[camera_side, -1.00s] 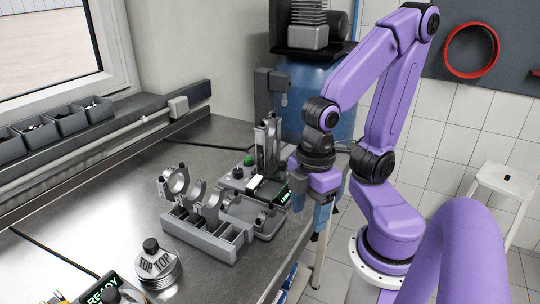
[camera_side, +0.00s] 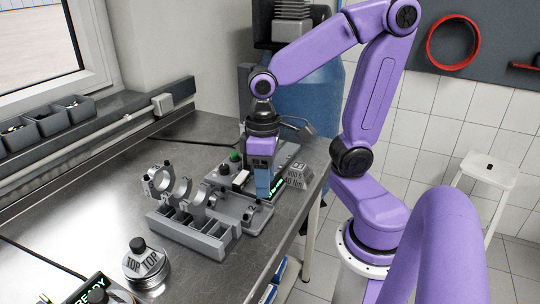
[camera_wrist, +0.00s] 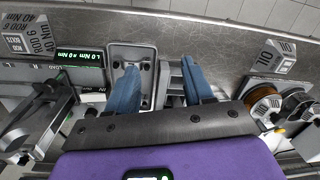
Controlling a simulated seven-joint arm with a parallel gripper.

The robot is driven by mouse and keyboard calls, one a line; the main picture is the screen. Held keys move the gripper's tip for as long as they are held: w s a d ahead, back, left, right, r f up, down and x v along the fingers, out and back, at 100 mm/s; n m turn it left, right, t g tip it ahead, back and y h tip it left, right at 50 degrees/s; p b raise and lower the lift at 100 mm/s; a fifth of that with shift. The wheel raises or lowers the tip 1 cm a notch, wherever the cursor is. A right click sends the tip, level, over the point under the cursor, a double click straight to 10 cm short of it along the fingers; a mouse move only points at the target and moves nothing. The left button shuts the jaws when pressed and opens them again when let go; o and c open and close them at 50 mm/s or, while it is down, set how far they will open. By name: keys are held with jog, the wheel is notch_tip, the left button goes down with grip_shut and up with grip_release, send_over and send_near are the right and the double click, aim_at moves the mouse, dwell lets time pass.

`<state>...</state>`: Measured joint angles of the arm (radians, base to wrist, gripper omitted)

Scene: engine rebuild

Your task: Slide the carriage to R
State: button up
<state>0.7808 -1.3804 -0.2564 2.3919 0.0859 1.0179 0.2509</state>
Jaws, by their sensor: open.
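My gripper (camera_side: 263,190) points down over the grey fixture (camera_side: 227,203) on the bench, beside its green-lit display (camera_side: 277,187). In the wrist view my gripper (camera_wrist: 160,66) has its two blue fingers wide apart, with nothing clamped between them. The left finger overlaps a grey open-topped housing (camera_wrist: 146,54), and narrow grey upright parts (camera_wrist: 174,86) stand between the fingers. I cannot tell for sure which part is the carriage, nor whether a finger touches it. The display (camera_wrist: 80,54) lies left of the housing in the wrist view.
A grey labelled block (camera_side: 298,176) stands right of the display. A grey slotted rack (camera_side: 190,235) with ring-shaped caps and a piston marked TOP (camera_side: 146,265) stand at the front. In the wrist view an oil-marked block (camera_wrist: 277,57) is at the right.

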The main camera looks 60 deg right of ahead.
jog(key=w+d+r+m+y, duration=0.1)
jog(key=w+d+r+m, duration=0.1)
jog(key=w+d+m, duration=0.35)
jog(key=w+d+r+m+y, duration=0.1)
jog(key=w+d+r+m, duration=0.15)
jog(key=d+m, duration=0.55)
jog(key=s+d+r+m+t, duration=0.1)
jog(key=s+d+m+t, duration=0.1)
jog(key=d+m, duration=0.5)
jog(key=s+d+r+m+t, duration=0.2)
jog(key=d+m, duration=0.3)
jog(key=m, duration=0.5)
jog(key=shift+y, duration=0.3)
jog(key=x, duration=1.7)
jog(key=shift+w+f, duration=0.1)
jog(key=shift+f, duration=0.25)
jog(key=shift+d, duration=0.1)
grip_shut()
jog(key=shift+d, duration=0.1)
